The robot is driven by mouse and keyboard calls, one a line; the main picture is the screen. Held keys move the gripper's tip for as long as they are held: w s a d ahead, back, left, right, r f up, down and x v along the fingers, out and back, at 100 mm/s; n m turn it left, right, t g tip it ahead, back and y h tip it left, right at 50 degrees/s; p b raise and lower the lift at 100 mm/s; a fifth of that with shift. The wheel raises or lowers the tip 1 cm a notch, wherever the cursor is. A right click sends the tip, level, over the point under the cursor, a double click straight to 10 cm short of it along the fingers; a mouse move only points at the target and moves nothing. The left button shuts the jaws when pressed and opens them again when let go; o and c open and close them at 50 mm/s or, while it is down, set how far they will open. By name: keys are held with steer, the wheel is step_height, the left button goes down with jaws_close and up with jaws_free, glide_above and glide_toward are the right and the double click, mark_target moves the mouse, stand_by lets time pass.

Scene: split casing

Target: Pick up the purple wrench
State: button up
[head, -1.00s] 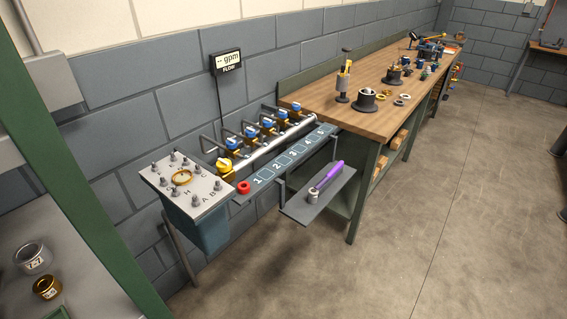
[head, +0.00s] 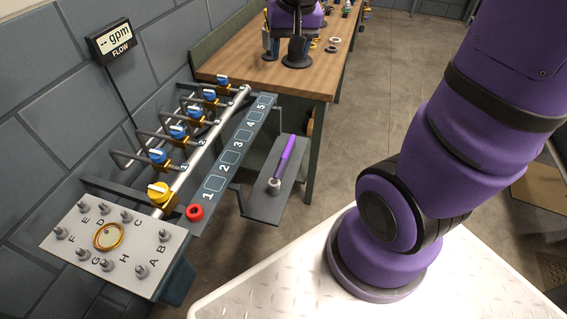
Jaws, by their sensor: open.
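The purple wrench (head: 286,155) lies along the small grey side shelf (head: 262,208), its long purple handle pointing away from me. At its near end is a light grey round head or collar (head: 274,184); I cannot tell whether this is part of it. Nothing touches the handle. A purple part of my arm (head: 296,17) shows at the top edge, over the bench and well beyond the wrench.
A rail of blue-handled valves (head: 178,131) and a numbered strip (head: 238,140) run left of the shelf. A lettered peg plate (head: 130,237) holds a brass ring (head: 109,235). The wooden bench (head: 240,68) stands behind.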

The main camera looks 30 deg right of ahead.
steer(key=w+d+f+m, duration=0.1)
steer(key=w+f, duration=0.4)
steer(key=m+g, duration=0.3)
steer(key=m, duration=0.2)
glide_above(289, 144)
step_height(289, 144, down, 25)
steer(key=f, duration=0.6)
steer(key=shift+s+d, duration=0.15)
steer(key=shift+s, duration=0.15)
steer(key=shift+w+f, duration=0.2)
steer(key=shift+f, duration=1.15)
steer(key=shift+w+f, duration=0.2)
steer(key=shift+f, duration=1.15)
jaws_close()
